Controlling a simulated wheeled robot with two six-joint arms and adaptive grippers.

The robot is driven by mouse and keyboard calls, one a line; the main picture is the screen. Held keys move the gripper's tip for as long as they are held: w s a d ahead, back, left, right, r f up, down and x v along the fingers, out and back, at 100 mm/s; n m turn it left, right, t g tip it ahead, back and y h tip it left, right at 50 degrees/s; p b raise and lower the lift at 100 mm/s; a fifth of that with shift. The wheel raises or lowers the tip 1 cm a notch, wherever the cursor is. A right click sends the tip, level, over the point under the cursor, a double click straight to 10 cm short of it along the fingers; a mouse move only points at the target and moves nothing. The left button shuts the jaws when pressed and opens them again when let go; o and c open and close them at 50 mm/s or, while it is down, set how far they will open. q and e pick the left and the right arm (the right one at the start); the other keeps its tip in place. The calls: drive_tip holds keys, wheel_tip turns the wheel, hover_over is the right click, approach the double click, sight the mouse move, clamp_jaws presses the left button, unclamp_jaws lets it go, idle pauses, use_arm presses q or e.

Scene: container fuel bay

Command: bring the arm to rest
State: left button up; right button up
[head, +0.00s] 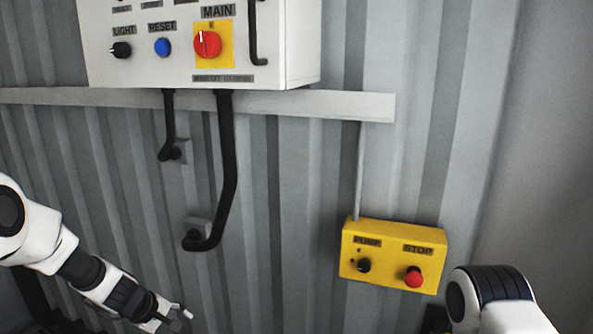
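My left arm comes in from the lower left. Its gripper (172,317) is low in front of the corrugated wall, close to the bottom edge of the picture. The fingers look apart with nothing between them, though the lower part is close to the picture edge. My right arm shows as a white and black joint at the lower right, beside the yellow pump box (393,258). The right gripper is out of the picture.
A white panel (300,50) hangs at the top with a red MAIN switch (207,44), a blue RESET button (162,47) and a black LIGHT knob (121,50). Black cables (230,165) run down the wall. The pump box has a black knob (363,265) and red STOP button (413,276).

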use_arm(q)
drive_tip(key=s+f+m+g+y+b, duration=0.1)
drive_tip(key=s+f+m+g+y, duration=0.4)
drive_tip(key=s+f, duration=1.6)
drive_tip(key=s+d+m+h, duration=0.2)
drive_tip(key=s+m, duration=0.4)
drive_tip(key=s, duration=1)
drive_tip(key=shift+s+d+f+m+b, duration=0.2)
drive_tip(key=shift+d+f+m+b, duration=0.1)
drive_tip(key=shift+d+f+m, duration=0.15)
